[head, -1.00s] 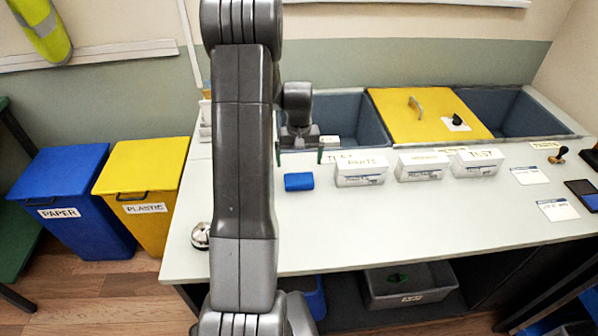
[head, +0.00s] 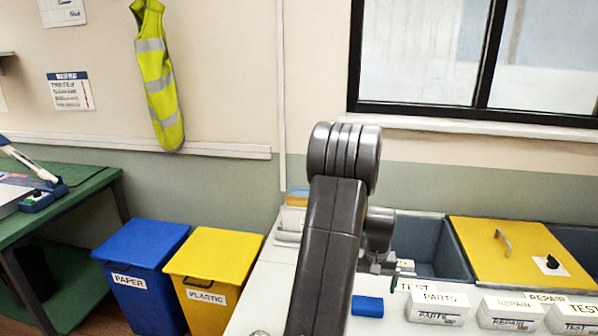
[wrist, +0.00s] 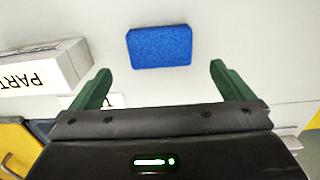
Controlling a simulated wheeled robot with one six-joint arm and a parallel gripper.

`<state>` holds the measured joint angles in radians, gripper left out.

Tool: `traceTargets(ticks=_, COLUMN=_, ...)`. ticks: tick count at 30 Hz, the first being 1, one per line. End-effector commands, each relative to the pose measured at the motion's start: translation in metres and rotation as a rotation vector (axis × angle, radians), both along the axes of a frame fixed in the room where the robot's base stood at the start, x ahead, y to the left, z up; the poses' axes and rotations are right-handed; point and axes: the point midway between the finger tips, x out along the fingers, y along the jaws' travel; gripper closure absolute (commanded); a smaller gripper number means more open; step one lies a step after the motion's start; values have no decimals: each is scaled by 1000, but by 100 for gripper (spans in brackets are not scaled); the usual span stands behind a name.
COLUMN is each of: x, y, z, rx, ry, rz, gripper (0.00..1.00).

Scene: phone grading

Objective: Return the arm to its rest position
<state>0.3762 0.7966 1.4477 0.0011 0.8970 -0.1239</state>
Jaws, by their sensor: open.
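My arm rises in the middle of the head view and bends down over the white counter. My gripper (wrist: 160,88) shows in the wrist view with its two green fingers spread wide and nothing between them. In the head view it is mostly hidden behind my arm. A blue sponge-like block (wrist: 160,46) lies on the counter beyond the fingertips, apart from them. It also shows in the head view (head: 367,306), to the right of my arm.
White boxes labelled PARTS (head: 438,307), REPAIR (head: 510,312) and TEST (head: 575,316) line the counter. Behind them are a grey bin (head: 430,247) and a yellow lid (head: 520,250). Blue PAPER (head: 140,270) and yellow PLASTIC (head: 212,275) bins stand left of the counter.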

Motion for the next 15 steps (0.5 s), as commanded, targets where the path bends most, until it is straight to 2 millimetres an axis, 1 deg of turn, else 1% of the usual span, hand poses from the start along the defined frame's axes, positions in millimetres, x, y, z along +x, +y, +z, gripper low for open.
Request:
traceTargets(ticks=1, x=-1, y=0, z=-11, rx=2, ry=5, rz=0, gripper=0)
traceTargets(ticks=3, x=-1, y=0, z=-25, rx=2, ry=5, rz=0, gripper=0)
traceTargets(ticks=13, x=-1, y=1, z=-84, rx=2, ry=4, rz=0, gripper=0)
traceTargets(ticks=14, x=-1, y=0, z=-89, rx=1, ry=3, rz=0, gripper=0)
traceTargets(ticks=15, x=0, y=0, z=-81, rx=0, ry=-1, rz=0, gripper=0)
